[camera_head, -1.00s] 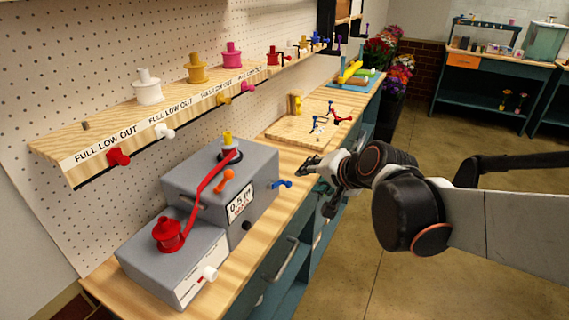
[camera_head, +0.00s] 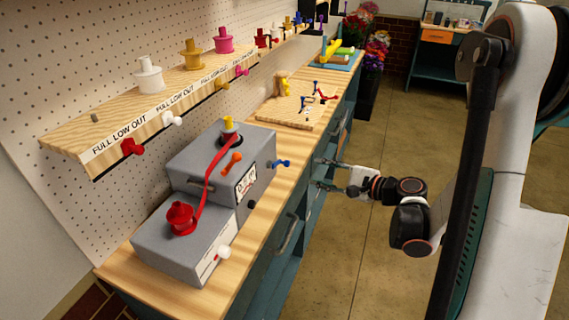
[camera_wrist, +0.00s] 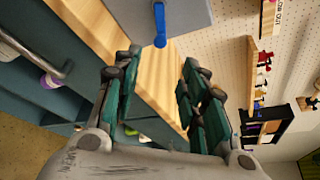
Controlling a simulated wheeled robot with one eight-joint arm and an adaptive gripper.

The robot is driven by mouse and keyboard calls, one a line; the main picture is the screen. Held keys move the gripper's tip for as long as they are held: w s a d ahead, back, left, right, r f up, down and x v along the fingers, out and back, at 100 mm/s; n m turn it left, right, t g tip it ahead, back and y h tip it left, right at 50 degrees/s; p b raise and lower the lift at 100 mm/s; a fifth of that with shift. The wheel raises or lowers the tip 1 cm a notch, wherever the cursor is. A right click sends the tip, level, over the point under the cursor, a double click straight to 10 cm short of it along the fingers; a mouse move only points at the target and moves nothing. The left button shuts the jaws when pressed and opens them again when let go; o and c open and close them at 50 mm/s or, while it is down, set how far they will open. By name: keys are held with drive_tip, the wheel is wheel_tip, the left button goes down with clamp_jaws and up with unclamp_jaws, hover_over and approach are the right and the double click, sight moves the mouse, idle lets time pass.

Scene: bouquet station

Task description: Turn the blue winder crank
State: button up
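The blue winder crank (camera_head: 280,163) sticks out from the right side of the taller grey box (camera_head: 232,165), above the bench edge. In the wrist view the blue crank (camera_wrist: 160,26) shows at the top, beyond the fingertips and between them. My gripper (camera_head: 320,174) is open and empty, to the right of the crank and apart from it, by the bench's front edge. In the wrist view its green-padded fingers (camera_wrist: 160,72) are spread with the wooden bench top behind them. A red ribbon (camera_head: 210,170) runs from a red spool (camera_head: 182,218) to the yellow-topped post (camera_head: 228,127).
A drawer handle (camera_head: 287,234) juts from the bench front below the crank. An orange knob (camera_head: 231,162) and a white knob (camera_head: 223,252) are on the boxes. A shelf (camera_head: 75,140) with spools is behind. A wooden board (camera_head: 285,112) lies further along the bench.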

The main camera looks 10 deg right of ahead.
sight(289, 164)
drive_tip(key=b+x, duration=0.3)
drive_tip(key=x, duration=1)
drive_tip(key=shift+w+a, duration=0.2)
drive_tip(key=shift+w, duration=0.15)
clamp_jaws()
